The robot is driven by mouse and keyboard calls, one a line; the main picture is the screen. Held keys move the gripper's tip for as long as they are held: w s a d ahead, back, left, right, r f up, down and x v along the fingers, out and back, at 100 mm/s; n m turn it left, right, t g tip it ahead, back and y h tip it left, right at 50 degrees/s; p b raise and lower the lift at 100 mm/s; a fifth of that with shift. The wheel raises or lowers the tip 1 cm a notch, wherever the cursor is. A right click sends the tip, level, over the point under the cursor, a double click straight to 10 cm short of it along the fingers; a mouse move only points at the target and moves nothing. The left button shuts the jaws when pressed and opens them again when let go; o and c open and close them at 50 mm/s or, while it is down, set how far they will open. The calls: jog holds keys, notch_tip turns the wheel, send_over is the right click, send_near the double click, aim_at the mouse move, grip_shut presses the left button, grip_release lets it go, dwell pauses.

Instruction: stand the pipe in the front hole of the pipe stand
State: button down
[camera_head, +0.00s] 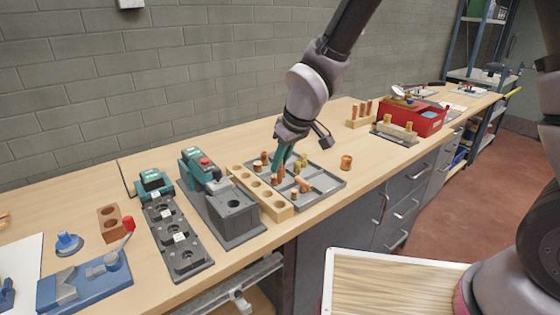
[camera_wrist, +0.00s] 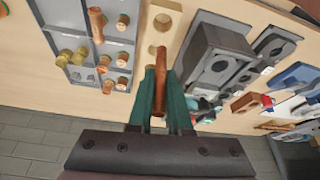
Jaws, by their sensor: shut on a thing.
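My gripper (camera_head: 283,157) has teal fingers and is shut on a copper pipe (camera_wrist: 159,88), which shows between the fingers in the wrist view. In the head view the gripper is low over the left part of the grey tray, just right of the pipe stand. The pipe stand (camera_head: 259,189) is a long pale wooden block with a row of round holes, and no pipe shows standing in it. Its front holes show clear in the head view. In the wrist view the stand (camera_wrist: 163,20) lies beyond the pipe's end, and I cannot tell the gap.
The grey tray (camera_head: 322,187) holds several copper and brass fittings. A dark grey machine (camera_head: 236,218) stands close left of the stand. A copper fitting (camera_head: 346,162) stands right of the tray. A red bin (camera_head: 425,120) and a wooden block with copper pieces (camera_head: 359,123) are farther back.

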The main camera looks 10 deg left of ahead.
aim_at(280, 183)
jog(key=shift+f, duration=2.95)
jog(key=shift+f, duration=2.4)
jog(key=c, duration=0.8)
grip_release()
jog(key=shift+o, duration=0.2)
jog(key=shift+r, duration=0.15)
